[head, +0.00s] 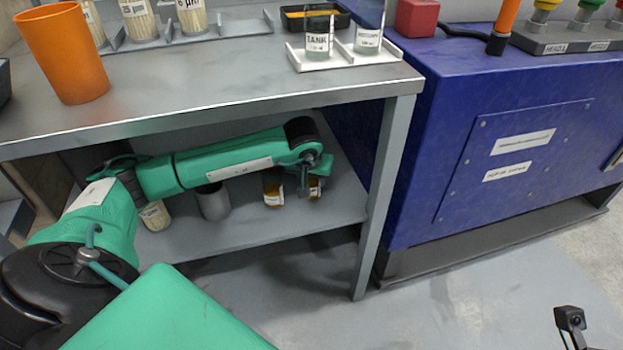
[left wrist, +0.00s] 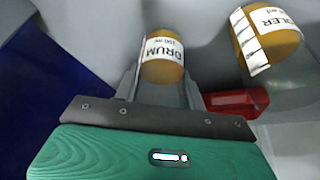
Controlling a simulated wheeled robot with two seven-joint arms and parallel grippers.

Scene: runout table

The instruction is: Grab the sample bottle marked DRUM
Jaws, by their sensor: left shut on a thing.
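The sample bottle marked DRUM (left wrist: 162,68) has amber contents and a white label. In the left wrist view it sits between the two fingers of my left gripper (left wrist: 160,88), which is shut on it. In the head view my left gripper (head: 304,182) is under the tabletop, at the right part of the lower shelf (head: 265,226). The DRUM bottle (head: 315,188) is partly hidden behind it there. I cannot tell whether the bottle touches the shelf. My right gripper is not in view.
A second amber bottle, its label ending in "OLER" (left wrist: 268,40), stands close beside; it also shows in the head view (head: 273,191). A grey cylinder (head: 213,202) stands farther left on the shelf. The tabletop (head: 200,90) is above my arm; a table leg (head: 377,200) is to the right.

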